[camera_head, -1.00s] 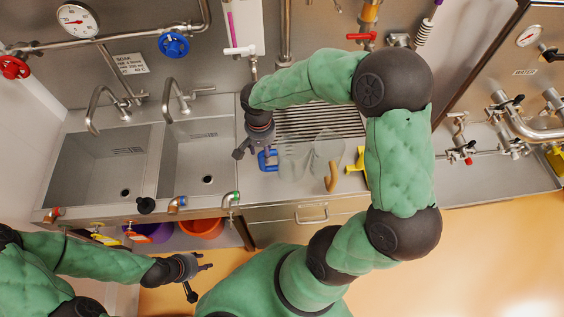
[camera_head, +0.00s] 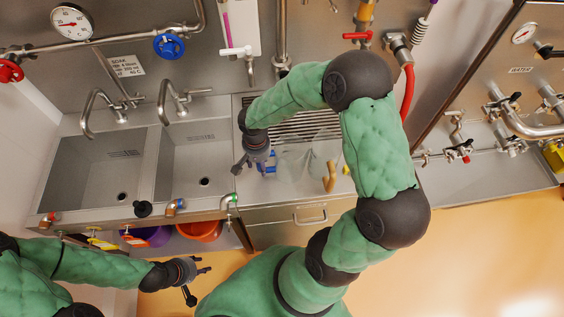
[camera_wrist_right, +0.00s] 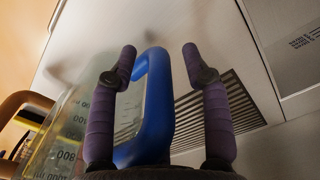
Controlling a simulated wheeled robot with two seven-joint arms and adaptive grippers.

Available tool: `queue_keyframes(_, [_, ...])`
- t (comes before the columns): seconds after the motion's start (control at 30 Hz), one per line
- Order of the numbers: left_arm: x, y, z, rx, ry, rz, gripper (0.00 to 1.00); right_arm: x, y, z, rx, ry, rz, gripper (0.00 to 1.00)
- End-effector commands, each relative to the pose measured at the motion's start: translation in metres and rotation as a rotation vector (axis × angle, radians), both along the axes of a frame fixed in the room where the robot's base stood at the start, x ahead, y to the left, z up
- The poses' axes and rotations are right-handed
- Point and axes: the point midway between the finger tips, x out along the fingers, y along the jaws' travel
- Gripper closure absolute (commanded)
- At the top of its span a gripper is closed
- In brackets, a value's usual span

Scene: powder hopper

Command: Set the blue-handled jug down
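The blue-handled jug, a clear graduated vessel (camera_wrist_right: 75,125), stands on the steel worktop right of the sinks. Its blue handle (camera_head: 270,162) shows beside my right gripper (camera_head: 250,168). In the right wrist view, the blue handle (camera_wrist_right: 158,105) rises between the two spread fingers of my right gripper (camera_wrist_right: 160,52), with a visible gap to the right finger. Whether the left finger touches it cannot be told. In the head view the jug's clear body (camera_head: 290,165) is faint and overlaps other clear vessels. My left gripper (camera_head: 199,282) is open and empty at lower left, in front of the counter.
A tan-handled clear jug (camera_head: 330,177) stands close to the right, with a yellow handle (camera_head: 346,169) partly behind my right arm. A slotted drain grate (camera_head: 300,123) lies behind. The two sinks (camera_head: 195,165) are to the left.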

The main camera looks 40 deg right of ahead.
Motion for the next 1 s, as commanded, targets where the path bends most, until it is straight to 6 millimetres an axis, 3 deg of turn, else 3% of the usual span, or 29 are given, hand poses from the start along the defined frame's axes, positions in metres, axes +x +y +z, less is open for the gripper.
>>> queue_keyframes(0.03, [0.000,0.000,0.000,0.000,0.000,0.000,0.60,0.000,0.000,0.000,0.000,0.000,0.000,0.66])
queue_keyframes(0.17, [0.000,0.000,0.000,0.000,0.000,0.000,0.60,0.000,0.000,0.000,0.000,0.000,0.000,1.00])
queue_keyframes(0.67, [0.000,0.000,0.001,0.000,0.000,0.000,0.60,0.001,0.000,0.007,-0.001,-0.003,0.000,1.00])
queue_keyframes(0.87, [0.000,0.000,0.004,0.000,0.000,0.000,0.60,0.001,0.000,0.031,-0.001,-0.004,0.001,1.00])
queue_keyframes(1.0, [0.000,0.000,0.006,0.000,0.000,0.000,0.60,-0.013,0.006,0.051,-0.001,-0.005,0.001,1.00])
